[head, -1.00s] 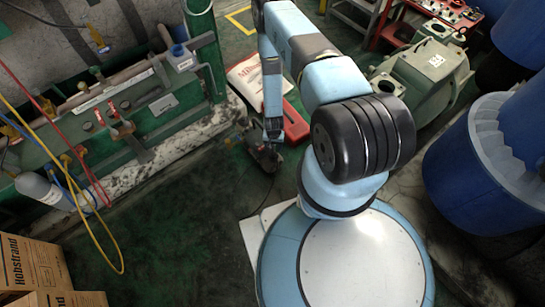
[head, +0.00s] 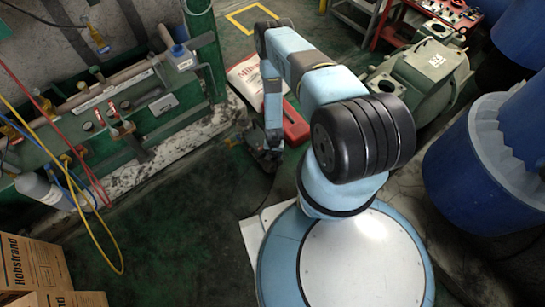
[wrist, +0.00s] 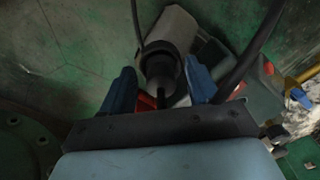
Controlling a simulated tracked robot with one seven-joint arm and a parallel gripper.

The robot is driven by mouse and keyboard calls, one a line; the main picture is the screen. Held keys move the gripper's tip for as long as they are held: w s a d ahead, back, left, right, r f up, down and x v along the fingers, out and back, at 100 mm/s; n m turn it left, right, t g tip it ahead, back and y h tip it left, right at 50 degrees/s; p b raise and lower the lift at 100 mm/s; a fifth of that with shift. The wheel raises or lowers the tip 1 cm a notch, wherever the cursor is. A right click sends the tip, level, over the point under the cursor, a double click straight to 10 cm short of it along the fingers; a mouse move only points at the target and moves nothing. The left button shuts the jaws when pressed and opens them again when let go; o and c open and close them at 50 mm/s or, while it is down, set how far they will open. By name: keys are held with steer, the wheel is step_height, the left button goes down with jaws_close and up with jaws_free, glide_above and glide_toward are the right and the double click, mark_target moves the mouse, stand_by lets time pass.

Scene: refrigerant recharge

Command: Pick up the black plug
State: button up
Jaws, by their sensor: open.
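The black plug (wrist: 160,70) shows in the wrist view as a dark rounded body with a narrower end towards me. My gripper (wrist: 163,80) is open, with one blue finger on the left of the plug and the other on its right. I cannot tell whether either finger touches it. In the head view my gripper (head: 266,150) is low near the floor, beside the green bench; the plug cannot be made out there.
Dark cables (wrist: 250,45) run near the plug, and a pale grey object (wrist: 186,30) lies behind it. A red case (head: 294,124) and a white printed bag (head: 246,75) lie near my gripper. Green floor is open at the lower left.

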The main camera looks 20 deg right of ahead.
steer(key=shift+c, duration=0.2)
steer(key=c, duration=0.9)
steer(key=shift+c, duration=0.2)
